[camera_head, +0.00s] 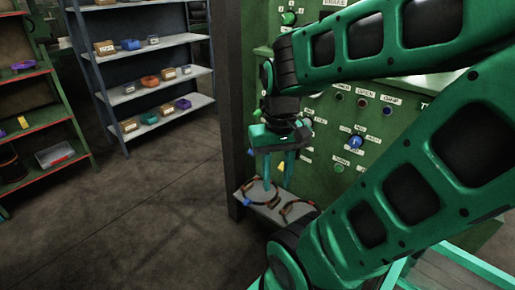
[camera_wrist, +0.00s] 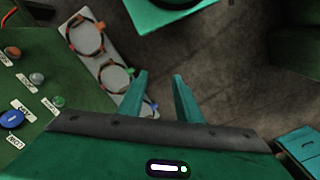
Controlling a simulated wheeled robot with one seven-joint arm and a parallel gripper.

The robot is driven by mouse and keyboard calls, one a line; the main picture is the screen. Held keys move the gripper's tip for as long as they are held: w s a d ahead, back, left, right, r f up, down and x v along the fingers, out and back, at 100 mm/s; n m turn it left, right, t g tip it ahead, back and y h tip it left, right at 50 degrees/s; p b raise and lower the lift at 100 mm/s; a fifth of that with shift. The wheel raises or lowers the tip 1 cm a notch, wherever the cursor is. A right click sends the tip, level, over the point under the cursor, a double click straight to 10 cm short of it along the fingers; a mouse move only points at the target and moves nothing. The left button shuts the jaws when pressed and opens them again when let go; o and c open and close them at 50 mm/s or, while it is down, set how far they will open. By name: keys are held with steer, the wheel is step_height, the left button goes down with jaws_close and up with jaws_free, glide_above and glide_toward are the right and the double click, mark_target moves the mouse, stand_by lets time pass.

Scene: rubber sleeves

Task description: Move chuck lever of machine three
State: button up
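The green machine panel (camera_head: 235,110) carries labelled knobs and buttons, among them a blue knob (camera_head: 355,142) and a green knob (camera_head: 289,18). The small labels are hard to read, and I cannot tell which control is the chuck lever. My gripper (camera_head: 277,186) points down in front of the panel, above a grey shelf (camera_head: 262,196). Its two fingers are apart with nothing seen between them. In the wrist view my gripper (camera_wrist: 160,77) is also open and empty, with the shelf below and to its left. My arm hides much of the panel's right side.
Dark rings (camera_head: 297,209) lie on the grey shelf. A blue-grey rack (camera_head: 150,85) and a green rack (camera_head: 40,130) with small boxes and coloured parts stand at the left. The floor (camera_head: 150,220) between them and the machine is clear.

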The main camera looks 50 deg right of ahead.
steer(key=shift+w+a, duration=0.15)
steer(key=shift+a, duration=0.15)
steer(key=shift+o, duration=1.8)
steer(key=shift+s+r, duration=0.15)
steer(key=shift+s, duration=0.25)
steer(key=w+d+f+m+g+h, duration=0.2)
steer(key=w+d+f+m+h, duration=0.25)
steer(key=w+d, duration=0.45)
steer(key=w+d+f+m+g+h, duration=0.2)
steer(key=w+d+f+m+h, duration=0.15)
steer(key=w+d+f, duration=0.55)
steer(key=w+f+m+t+h, duration=0.1)
steer(key=w+f+t+h, duration=0.1)
steer(key=w+f+h, duration=0.55)
steer(key=w+f+m+t+h, duration=0.1)
steer(key=w+f+t+h, duration=0.25)
steer(key=w, duration=0.75)
steer(key=shift+g+y, duration=0.35)
steer(key=shift+y, duration=0.05)
steer(key=d, duration=1)
steer(key=shift+d+f, duration=0.2)
steer(key=shift+d, duration=0.05)
